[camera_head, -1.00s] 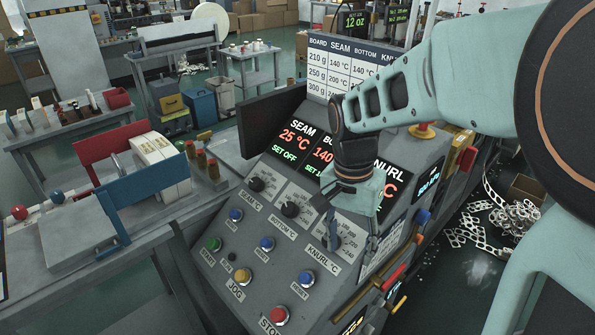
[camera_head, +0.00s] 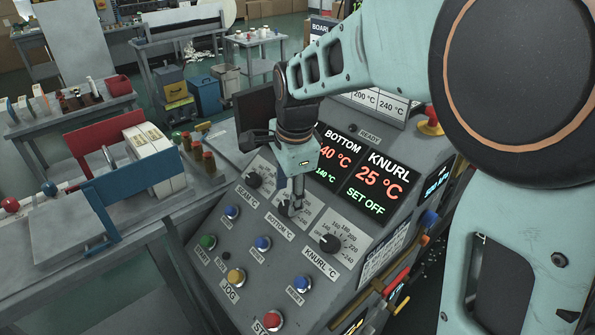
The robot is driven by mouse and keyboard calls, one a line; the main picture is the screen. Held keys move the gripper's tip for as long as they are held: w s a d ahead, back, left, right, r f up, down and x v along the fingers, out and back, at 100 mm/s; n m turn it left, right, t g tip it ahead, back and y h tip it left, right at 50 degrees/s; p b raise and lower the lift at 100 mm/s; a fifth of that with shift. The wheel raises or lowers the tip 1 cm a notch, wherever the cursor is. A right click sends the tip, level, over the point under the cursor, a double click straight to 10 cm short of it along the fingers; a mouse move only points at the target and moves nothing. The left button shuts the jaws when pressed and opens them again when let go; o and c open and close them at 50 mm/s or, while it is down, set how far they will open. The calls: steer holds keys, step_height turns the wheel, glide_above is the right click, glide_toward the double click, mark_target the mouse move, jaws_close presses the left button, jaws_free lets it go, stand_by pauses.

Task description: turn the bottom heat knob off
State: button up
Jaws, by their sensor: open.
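The control panel (camera_head: 205,252) has three black heat knobs under displays. The bottom heat knob (camera_head: 286,209) is the middle one, above the label BOTTOM °C, and is partly hidden by my gripper (camera_head: 294,203). My gripper points down with its fingertips at this knob; whether they touch it I cannot tell. Its jaws are open. The knurl display (camera_head: 378,184) reads 25 °C, SET OFF.
The seam knob (camera_head: 254,180) is close on the left and the knurl knob (camera_head: 329,243) on the right. Blue, green and yellow buttons and a red stop button (camera_head: 268,321) lie below. A dark monitor (camera_head: 256,108) stands behind the panel's left side.

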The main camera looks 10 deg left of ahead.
mark_target(287, 205)
steer(key=shift+x, duration=2.15)
steer(key=shift+c, duration=0.4)
steer(key=c, duration=1.1)
